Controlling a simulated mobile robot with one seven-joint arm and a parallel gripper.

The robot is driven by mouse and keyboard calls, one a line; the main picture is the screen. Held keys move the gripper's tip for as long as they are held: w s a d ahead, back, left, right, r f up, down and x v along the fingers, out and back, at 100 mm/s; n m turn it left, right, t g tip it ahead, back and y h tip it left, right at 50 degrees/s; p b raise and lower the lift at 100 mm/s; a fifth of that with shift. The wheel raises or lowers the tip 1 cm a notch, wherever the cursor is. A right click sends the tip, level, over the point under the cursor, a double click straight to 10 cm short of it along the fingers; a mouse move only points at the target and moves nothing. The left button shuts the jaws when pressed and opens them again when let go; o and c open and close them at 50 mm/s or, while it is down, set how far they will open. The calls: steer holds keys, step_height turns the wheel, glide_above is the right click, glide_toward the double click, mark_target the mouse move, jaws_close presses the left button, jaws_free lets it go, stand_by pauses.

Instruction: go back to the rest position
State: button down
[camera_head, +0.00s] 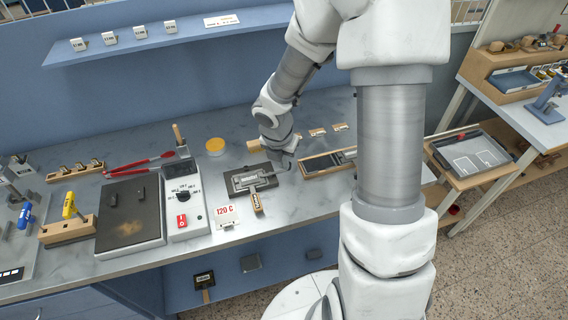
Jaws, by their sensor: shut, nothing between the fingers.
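My gripper (281,165) is at the end of my arm, low over the middle of the workbench (236,240). It points down beside the back right corner of a dark plate (240,183) with a handled tool lying on it. Its fingers are small in the picture and look closed, with nothing seen between them. I cannot tell whether they touch the plate. My large arm links hide part of the bench to the right.
A hot plate (127,225) with a control box (183,203) stands left of the dark plate. A wooden tray (325,163) is close on the right. A yellow disc (215,146) lies behind. A blue shelf (180,37) hangs above. A side table (475,150) stands at right.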

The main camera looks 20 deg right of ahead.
steer(key=shift+r, duration=0.1)
stand_by(0.4)
steer(key=s+d+r+m+t+h+b, duration=0.1)
steer(key=s+r+m, duration=0.3)
steer(key=r+m, duration=0.3)
steer(key=s+d+r+m+b, duration=0.1)
steer(key=s+r+m, duration=0.2)
steer(key=r+m, duration=0.45)
steer(key=s+a+r+m+t+y+b, duration=0.1)
steer(key=s+a+r+m, duration=0.1)
steer(key=s+m, duration=0.4)
steer(key=s+a+r+m+t+y+b, duration=0.1)
steer(key=s+a+r+m, duration=0.1)
steer(key=s+r+m, duration=0.2)
steer(key=shift+s+a+r+m+y, duration=0.15)
steer(key=shift+s+a+m+y, duration=0.25)
steer(key=shift+s+m, duration=1.05)
steer(key=shift+w+m, duration=0.3)
